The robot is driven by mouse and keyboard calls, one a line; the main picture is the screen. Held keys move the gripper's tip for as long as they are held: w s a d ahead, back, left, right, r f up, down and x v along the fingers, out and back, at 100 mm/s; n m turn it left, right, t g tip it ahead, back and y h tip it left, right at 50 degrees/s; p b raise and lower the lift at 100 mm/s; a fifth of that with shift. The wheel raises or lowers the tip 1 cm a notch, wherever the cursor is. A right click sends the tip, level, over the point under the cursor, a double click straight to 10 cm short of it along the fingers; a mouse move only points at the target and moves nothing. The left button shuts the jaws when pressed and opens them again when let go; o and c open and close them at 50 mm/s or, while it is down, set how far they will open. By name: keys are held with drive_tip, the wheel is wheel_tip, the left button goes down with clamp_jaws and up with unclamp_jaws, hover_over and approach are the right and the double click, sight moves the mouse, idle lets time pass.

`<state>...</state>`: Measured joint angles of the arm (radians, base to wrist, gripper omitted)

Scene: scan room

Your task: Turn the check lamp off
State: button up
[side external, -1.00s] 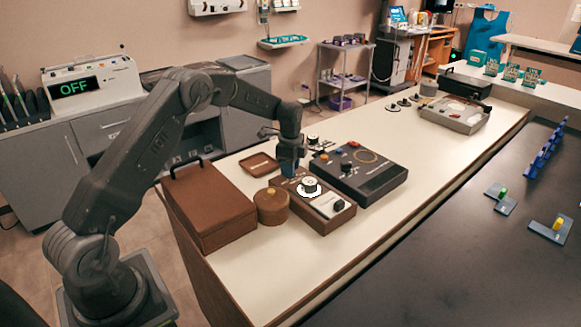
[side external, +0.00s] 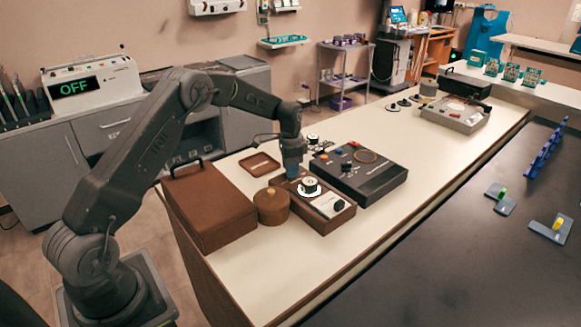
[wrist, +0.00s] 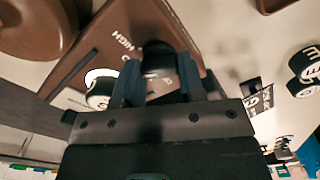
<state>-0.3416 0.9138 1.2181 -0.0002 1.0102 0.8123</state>
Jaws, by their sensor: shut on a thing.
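My gripper (side external: 292,174) points down at the back end of a brown control box (side external: 326,224), which carries a black-and-white dial (side external: 309,185) and a black knob (side external: 338,204). In the wrist view, my gripper's blue fingers (wrist: 160,84) are shut on a dark knob (wrist: 158,57) on the brown panel (wrist: 122,22). Lettering reading "HIGH" shows beside it. The fingers hide part of the knob and its marking. I cannot tell which part is the check lamp.
A black console (side external: 372,183) with coloured buttons stands close to the right. A round brown pot (side external: 271,208) and a large brown case (side external: 208,212) stand to the left. A small brown tray (side external: 259,164) lies behind. A white unit's display (side external: 74,88) reads "OFF". The bench's front is clear.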

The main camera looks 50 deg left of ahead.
drive_tip(key=n, duration=0.4)
drive_tip(key=shift+n, duration=0.3)
drive_tip(key=n, duration=0.4)
drive_tip(key=shift+n, duration=0.3)
drive_tip(key=n, duration=0.4)
drive_tip(key=shift+r+n, duration=0.1)
drive_tip(key=shift+n, duration=2)
drive_tip(key=o, duration=0.9)
drive_tip(key=shift+o, duration=0.2)
wheel_tip(320, 180, up, 14)
